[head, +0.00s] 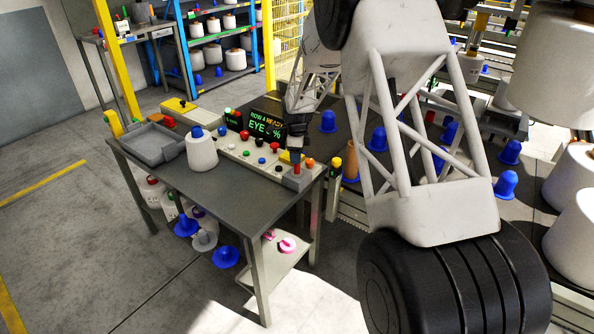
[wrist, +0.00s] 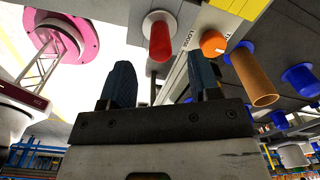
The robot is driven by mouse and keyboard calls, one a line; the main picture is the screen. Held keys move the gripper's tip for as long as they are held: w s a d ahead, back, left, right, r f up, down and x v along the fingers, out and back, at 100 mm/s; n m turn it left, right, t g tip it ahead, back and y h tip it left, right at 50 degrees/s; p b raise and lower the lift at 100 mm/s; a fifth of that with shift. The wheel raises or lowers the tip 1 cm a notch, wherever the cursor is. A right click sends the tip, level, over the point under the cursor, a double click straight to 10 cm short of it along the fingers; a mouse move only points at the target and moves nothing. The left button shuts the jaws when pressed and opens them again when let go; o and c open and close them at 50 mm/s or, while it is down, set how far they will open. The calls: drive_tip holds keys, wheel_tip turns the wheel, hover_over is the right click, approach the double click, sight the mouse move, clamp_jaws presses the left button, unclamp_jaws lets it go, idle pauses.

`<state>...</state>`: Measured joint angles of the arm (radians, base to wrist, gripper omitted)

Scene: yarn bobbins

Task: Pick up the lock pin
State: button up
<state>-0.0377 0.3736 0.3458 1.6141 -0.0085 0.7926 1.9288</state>
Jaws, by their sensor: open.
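No part is clearly marked as the lock pin. A red peg (wrist: 160,42) with a round pale base, seen in the wrist view, may be it. My gripper (wrist: 163,78) is open, with its two dark fingers apart and nothing between them. The red peg shows beyond the fingertips, in line with the gap and apart from both. In the head view my gripper (head: 295,156) points down over the right end of the table's control panel. A small red part (head: 296,169) shows right below it; contact cannot be told there.
An orange knob (wrist: 213,43) and a cardboard tube (wrist: 254,78) on a blue base stand beside the red peg. A display (head: 266,125), a white yarn bobbin (head: 201,150) and a grey tray (head: 152,145) are on the table. The table's front (head: 235,193) is clear.

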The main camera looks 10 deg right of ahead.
sight(297, 166)
drive_tip(key=shift+f, duration=0.6)
drive_tip(key=shift+w+f, duration=0.1)
drive_tip(key=shift+f, duration=2.5)
drive_tip(key=c, duration=1.1)
drive_tip(key=shift+o, duration=0.2)
drive_tip(key=shift+r, duration=0.2)
wheel_tip(297, 166, up, 10)
drive_tip(key=shift+f, duration=0.15)
clamp_jaws()
drive_tip(key=shift+w, duration=0.1)
